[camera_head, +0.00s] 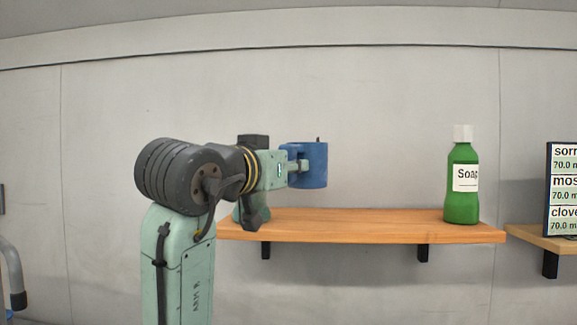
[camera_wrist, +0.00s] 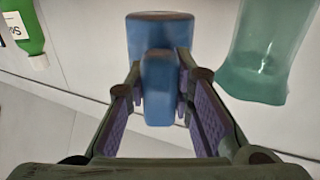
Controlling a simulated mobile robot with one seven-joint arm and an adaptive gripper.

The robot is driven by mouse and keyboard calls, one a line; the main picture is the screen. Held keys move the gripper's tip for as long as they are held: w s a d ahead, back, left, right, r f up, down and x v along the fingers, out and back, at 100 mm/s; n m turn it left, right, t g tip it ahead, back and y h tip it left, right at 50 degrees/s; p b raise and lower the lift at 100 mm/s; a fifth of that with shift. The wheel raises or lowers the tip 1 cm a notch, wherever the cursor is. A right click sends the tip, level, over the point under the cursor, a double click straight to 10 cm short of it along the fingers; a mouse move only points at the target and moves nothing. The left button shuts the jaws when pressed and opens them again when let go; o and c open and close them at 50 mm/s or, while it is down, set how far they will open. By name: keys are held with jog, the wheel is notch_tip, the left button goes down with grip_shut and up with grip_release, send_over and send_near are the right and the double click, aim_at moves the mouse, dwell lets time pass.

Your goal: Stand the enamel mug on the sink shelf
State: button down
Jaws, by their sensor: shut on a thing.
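The blue enamel mug (camera_head: 309,172) is held in the air above the left-middle of the wooden sink shelf (camera_head: 340,224). A clear gap shows between its bottom and the board. It looks about upright; its opening cannot be seen. My gripper (camera_head: 295,166) reaches in from the left. In the wrist view the mug (camera_wrist: 160,35) is beyond the fingers, and its handle lies between the pads of my gripper (camera_wrist: 160,85), which are shut on it.
A green soap bottle (camera_head: 462,188) with a white cap stands near the shelf's right end. A pale green translucent vessel (camera_wrist: 265,50) is beside the mug in the wrist view. A second shelf (camera_head: 545,242) with a dark-framed sign (camera_head: 565,190) is at right. The shelf between mug and soap is clear.

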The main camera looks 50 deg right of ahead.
jog(key=shift+a+f+b, duration=0.15)
jog(key=shift+f+b, duration=2.05)
jog(key=shift+f, duration=0.7)
jog(key=shift+f+b, duration=0.3)
jog(key=shift+f, duration=0.3)
jog(key=c, duration=1.3)
grip_release()
jog(key=shift+a, duration=0.1)
jog(key=shift+b+v, duration=0.5)
jog(key=shift+v, duration=3.4)
jog(key=v, duration=1.2)
jog(key=shift+s, duration=0.1)
